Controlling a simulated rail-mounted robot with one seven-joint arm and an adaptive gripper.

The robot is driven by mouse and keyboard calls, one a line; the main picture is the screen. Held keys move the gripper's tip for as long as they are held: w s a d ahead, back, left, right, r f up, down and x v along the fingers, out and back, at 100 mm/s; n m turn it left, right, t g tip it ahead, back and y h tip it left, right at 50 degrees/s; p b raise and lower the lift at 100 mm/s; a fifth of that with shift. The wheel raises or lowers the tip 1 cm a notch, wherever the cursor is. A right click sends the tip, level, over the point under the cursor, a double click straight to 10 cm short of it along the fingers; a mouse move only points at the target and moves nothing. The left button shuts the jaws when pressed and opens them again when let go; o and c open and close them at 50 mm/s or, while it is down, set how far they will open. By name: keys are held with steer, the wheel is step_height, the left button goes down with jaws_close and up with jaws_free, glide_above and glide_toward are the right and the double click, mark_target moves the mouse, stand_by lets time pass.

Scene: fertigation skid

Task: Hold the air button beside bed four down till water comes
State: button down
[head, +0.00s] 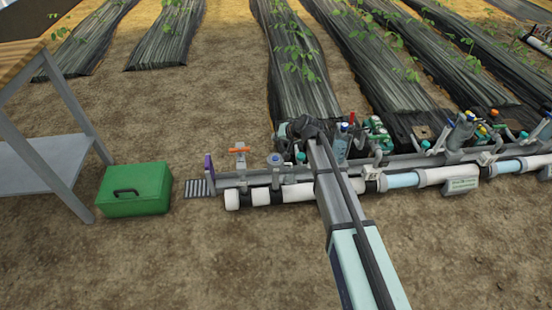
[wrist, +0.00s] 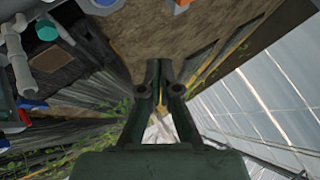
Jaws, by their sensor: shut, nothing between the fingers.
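My gripper (wrist: 160,75) shows in the wrist view with its two dark fingers together and nothing between them. In the head view my arm reaches over the pipe skid, and its dark end (head: 303,128) hides the fingertips and part of the fittings. A teal round cap (wrist: 47,31) on a grey fitting is at the upper left of the wrist view, apart from the fingers. I cannot tell whether it is the air button. No bed number is readable, and I see no running water.
The skid's white pipe (head: 296,192) runs along the front, with an orange-handled valve (head: 240,151) at left. A green toolbox (head: 134,190) and a metal-legged table (head: 45,165) stand left. Black-covered beds (head: 300,85) lie behind. Bare soil in front is clear.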

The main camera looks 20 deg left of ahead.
mark_target(277, 159)
steer(key=shift+f+b, duration=2.45)
steer(key=shift+f, duration=1.95)
steer(key=shift+f, duration=0.45)
steer(key=shift+f+b, duration=0.35)
stand_by(2.0)
steer(key=shift+r+p, duration=0.5)
steer(key=shift+r, duration=0.3)
